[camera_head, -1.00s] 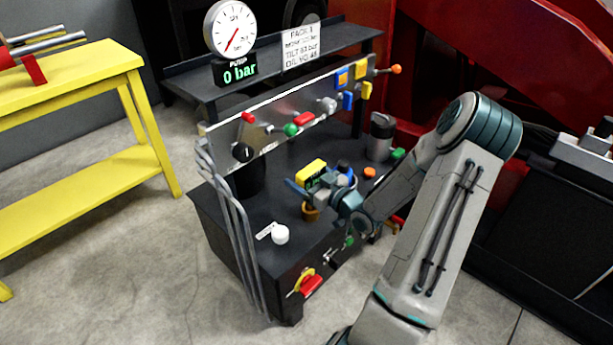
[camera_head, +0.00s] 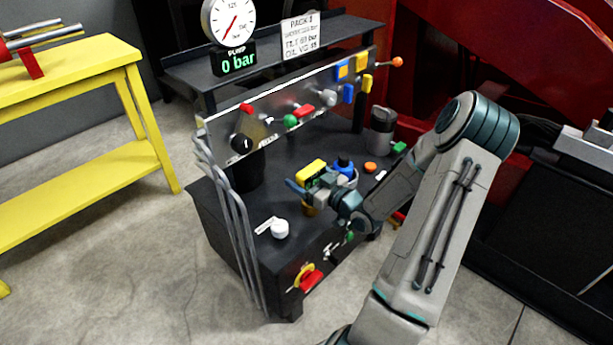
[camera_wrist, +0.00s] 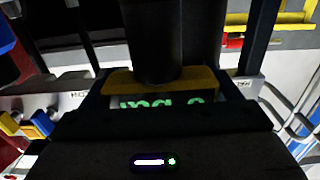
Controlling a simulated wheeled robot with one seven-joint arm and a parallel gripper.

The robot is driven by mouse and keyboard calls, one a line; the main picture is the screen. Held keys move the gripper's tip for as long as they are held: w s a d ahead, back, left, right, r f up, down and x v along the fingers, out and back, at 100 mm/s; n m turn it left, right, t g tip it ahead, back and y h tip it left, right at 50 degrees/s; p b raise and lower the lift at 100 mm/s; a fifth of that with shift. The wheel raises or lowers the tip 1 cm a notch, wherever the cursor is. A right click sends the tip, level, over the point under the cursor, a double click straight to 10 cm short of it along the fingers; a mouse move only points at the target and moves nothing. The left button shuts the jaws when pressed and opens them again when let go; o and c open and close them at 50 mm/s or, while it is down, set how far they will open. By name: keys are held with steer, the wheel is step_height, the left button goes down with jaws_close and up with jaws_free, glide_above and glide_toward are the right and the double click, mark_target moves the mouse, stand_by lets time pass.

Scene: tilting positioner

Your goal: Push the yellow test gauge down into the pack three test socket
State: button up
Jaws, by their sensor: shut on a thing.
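The yellow test gauge (camera_head: 311,169) is held over the black bench top of the hydraulic pack. My gripper (camera_head: 312,184) is shut on it, with its blue-grey fingers around the gauge body. In the wrist view the gauge's yellow rim (camera_wrist: 120,83) and green lit digits sit between the dark fingers. A brass-coloured part (camera_head: 309,210) shows just under the gripper, mostly covered. I cannot tell if it is the socket or part of the gauge. The gauge's lower end is hidden, so its contact with the socket cannot be seen.
A blue-capped item (camera_head: 344,165) stands close right of the gripper. An orange knob (camera_head: 370,167) and a grey canister (camera_head: 382,130) are farther right. A metal panel (camera_head: 275,110) with levers rises behind.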

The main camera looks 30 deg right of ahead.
steer(key=o, duration=1.1)
steer(key=p+v, duration=0.2)
steer(key=v, duration=1.1)
steer(key=shift+s+d+p, duration=0.1)
steer(key=shift+s+p, duration=0.3)
steer(key=w+a+r+m+g+h+p, duration=0.15)
steer(key=r+g+h+p, duration=0.3)
steer(key=r+p, duration=0.5)
steer(key=w+a+r+n+g+h+p, duration=0.15)
steer(key=w+r+g+h+p, duration=0.3)
steer(key=r, duration=0.85)
steer(key=s+a+r+m+g+y+p, duration=0.1)
steer(key=s+a+r+p, duration=0.3)
steer(key=s+a+r, duration=0.2)
steer(key=s+a+r+m+g+y+p, duration=0.1)
steer(key=s+a+r+g+p, duration=0.1)
steer(key=s+a+r+p, duration=0.2)
steer(key=s+a+r+m+g+p, duration=0.2)
steer(key=s+a+r+p, duration=0.2)
steer(key=s+a+r, duration=0.3)
steer(key=shift+s+a+r+y+p, duration=0.1)
steer(key=shift+s+r+y+p, duration=0.1)
steer(key=shift+r, duration=0.35)
steer(key=shift+s+a+r+y+p, duration=0.1)
steer(key=shift+s+r, duration=0.05)
steer(key=shift+r, duration=0.4)
steer(key=shift+s+a+r+y+p, duration=0.1)
steer(key=shift+s+r, duration=0.1)
steer(key=shift+r, duration=0.35)
